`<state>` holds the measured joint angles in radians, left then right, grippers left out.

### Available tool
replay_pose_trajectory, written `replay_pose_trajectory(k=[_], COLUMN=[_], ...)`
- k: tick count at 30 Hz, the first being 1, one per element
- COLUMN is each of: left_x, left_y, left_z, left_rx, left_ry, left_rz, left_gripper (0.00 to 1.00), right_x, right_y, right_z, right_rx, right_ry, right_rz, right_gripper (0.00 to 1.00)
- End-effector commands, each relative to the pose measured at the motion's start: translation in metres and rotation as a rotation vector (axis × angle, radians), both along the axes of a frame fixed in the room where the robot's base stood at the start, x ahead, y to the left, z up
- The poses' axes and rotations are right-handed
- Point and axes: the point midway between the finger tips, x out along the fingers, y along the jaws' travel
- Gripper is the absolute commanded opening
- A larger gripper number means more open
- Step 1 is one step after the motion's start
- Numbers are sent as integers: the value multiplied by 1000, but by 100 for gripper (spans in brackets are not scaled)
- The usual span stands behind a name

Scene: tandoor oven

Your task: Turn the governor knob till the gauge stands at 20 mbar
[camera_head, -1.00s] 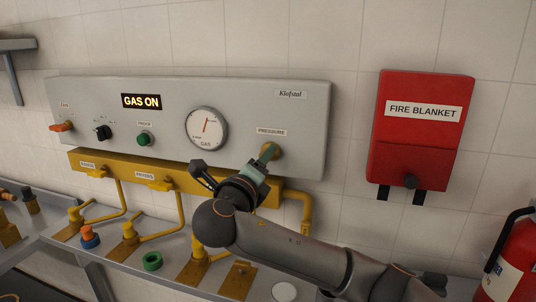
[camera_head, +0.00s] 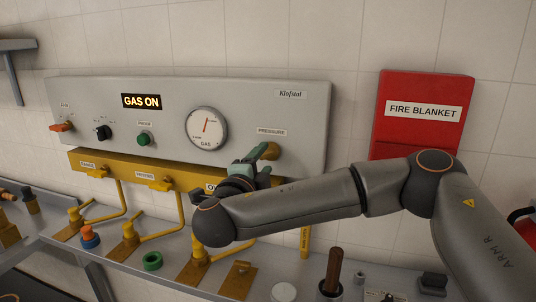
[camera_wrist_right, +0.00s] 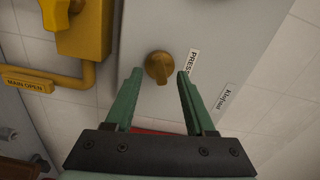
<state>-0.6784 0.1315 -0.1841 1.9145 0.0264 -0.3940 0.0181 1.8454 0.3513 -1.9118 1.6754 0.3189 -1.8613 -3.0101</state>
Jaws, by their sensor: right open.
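The governor knob (camera_head: 271,151) is ochre-yellow and sits under the PRESSURE label on the grey panel. It also shows in the right wrist view (camera_wrist_right: 158,67). The round white gas gauge (camera_head: 206,127) is left of it, its red needle pointing nearly straight up, slightly right; its figures are too small to read. My right gripper (camera_head: 254,160) has green fingers and is at the knob's lower left in the head view. In the wrist view the open fingers (camera_wrist_right: 160,73) are spread either side of the knob, with a gap on each side. My left gripper is out of view.
The yellow gas manifold (camera_head: 130,172) with valves runs below the panel (camera_head: 240,95). My right forearm crosses over the steel shelf (camera_head: 115,255). A red fire blanket box (camera_head: 422,95) hangs at the right. A lit GAS ON sign (camera_head: 141,101) is at the upper left.

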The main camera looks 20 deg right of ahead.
Motion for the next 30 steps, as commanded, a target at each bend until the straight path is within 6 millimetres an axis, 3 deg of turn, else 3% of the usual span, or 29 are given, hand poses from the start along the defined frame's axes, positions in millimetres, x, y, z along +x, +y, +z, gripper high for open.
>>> replay_pose_trajectory(k=[6, 15, 23, 30], left_x=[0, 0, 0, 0], left_y=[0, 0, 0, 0], left_z=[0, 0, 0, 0], left_rx=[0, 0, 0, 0], left_ry=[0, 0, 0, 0], left_rz=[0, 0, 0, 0], left_gripper=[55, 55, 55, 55], right_x=[0, 1, 23, 25], right_y=[0, -1, -18, -18], right_z=[1, 0, 0, 0], right_rx=[-99, -105, -103, -102], right_ry=[68, 77, 73, 74], right_rz=[0, -1, -3, -1], right_gripper=[55, 55, 55, 53])
